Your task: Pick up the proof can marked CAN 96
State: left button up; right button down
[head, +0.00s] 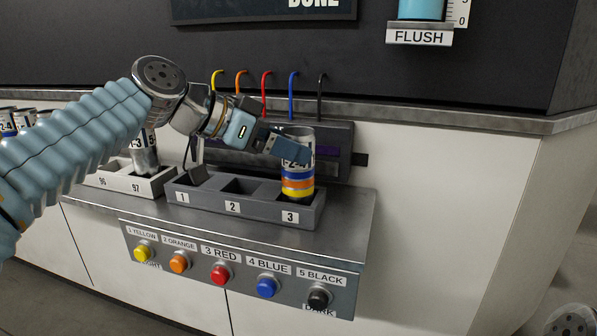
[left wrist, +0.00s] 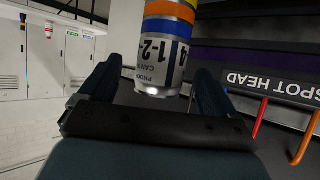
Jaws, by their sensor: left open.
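A silver can (head: 298,185) with yellow, orange and blue bands stands upright in slot 3 of the grey rack (head: 246,209). My left gripper (head: 287,148) is open at its upper part, one finger crossing in front of its label. In the left wrist view the can (left wrist: 165,60) appears upside down, between and beyond the open fingers, with a gap on each side. Its label shows "1-2-4" and "PROOF CAN", but its number cannot be read fully. My right gripper is not in view.
Slots 1 and 2 look empty. A white rack (head: 122,184) marked 96 and 97 stands left, with another can (head: 144,157) at 97. Coloured hooked tubes (head: 266,90) rise behind, by the spot head (left wrist: 268,84). Coloured buttons (head: 221,275) line the front panel.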

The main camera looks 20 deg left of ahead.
pick_arm(q)
jog(key=x, duration=0.4)
jog(key=shift+a+f, duration=0.15)
jog(key=shift+f, duration=0.15)
jog(key=c, duration=1)
jog(key=shift+r, duration=0.1)
jog(key=shift+c, duration=0.2)
